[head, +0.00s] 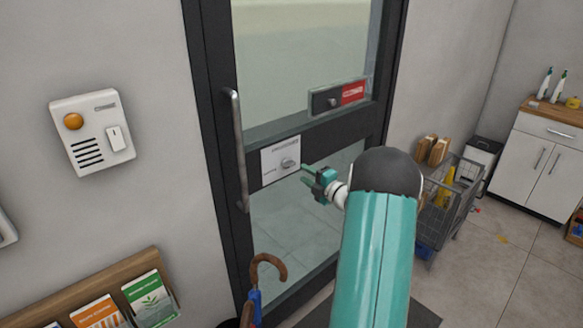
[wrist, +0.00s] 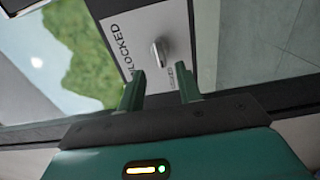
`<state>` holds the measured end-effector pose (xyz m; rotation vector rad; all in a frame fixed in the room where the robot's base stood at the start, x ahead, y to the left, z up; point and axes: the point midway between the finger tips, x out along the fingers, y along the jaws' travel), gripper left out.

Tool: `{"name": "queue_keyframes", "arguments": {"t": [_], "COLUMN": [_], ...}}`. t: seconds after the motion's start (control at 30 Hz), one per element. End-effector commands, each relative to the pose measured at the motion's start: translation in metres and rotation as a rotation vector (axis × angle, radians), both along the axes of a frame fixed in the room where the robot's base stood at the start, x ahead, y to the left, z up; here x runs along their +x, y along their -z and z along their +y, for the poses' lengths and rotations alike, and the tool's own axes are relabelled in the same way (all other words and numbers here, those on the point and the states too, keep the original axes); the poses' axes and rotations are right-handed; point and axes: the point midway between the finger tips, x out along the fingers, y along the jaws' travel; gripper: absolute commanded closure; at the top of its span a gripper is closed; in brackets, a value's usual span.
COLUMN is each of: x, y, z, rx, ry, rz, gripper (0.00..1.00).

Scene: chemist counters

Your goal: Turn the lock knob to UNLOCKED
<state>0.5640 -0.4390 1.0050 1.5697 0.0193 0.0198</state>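The lock knob (head: 288,163) is a small silver turn-piece on a white plate (head: 270,156) on the glass door's dark middle rail. In the wrist view the knob (wrist: 160,52) stands just beyond the fingertips, roughly in line with the gap. Its grip runs nearly up and down in that picture. Large lettering ending in "LOCKED" runs along the plate's left side (wrist: 135,30); smaller lettering at the right is partly covered by a finger. My gripper (head: 308,174) is open and empty in front of the plate, and its two green fingers (wrist: 160,72) appear apart from the knob.
A long vertical door handle (head: 237,150) stands left of the plate. A sign with a red field (head: 352,93) sits above it. An umbrella with a curved wooden handle (head: 268,262) stands below. A wire cart (head: 455,205) is at the right. A wall intercom (head: 92,132) hangs left.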

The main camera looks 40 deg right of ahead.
Motion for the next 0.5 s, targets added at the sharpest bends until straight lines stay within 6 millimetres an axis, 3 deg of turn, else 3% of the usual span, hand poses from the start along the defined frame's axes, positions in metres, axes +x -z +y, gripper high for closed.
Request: {"name": "queue_keyframes", "arguments": {"t": [0.3, 0.5], "x": [0.06, 0.074], "y": [0.001, 0.0], "z": [0.003, 0.003], "rx": [0.002, 0.001], "ry": [-0.005, -0.004], "rz": [-0.001, 0.0], "gripper": [0.65, 0.65]}}
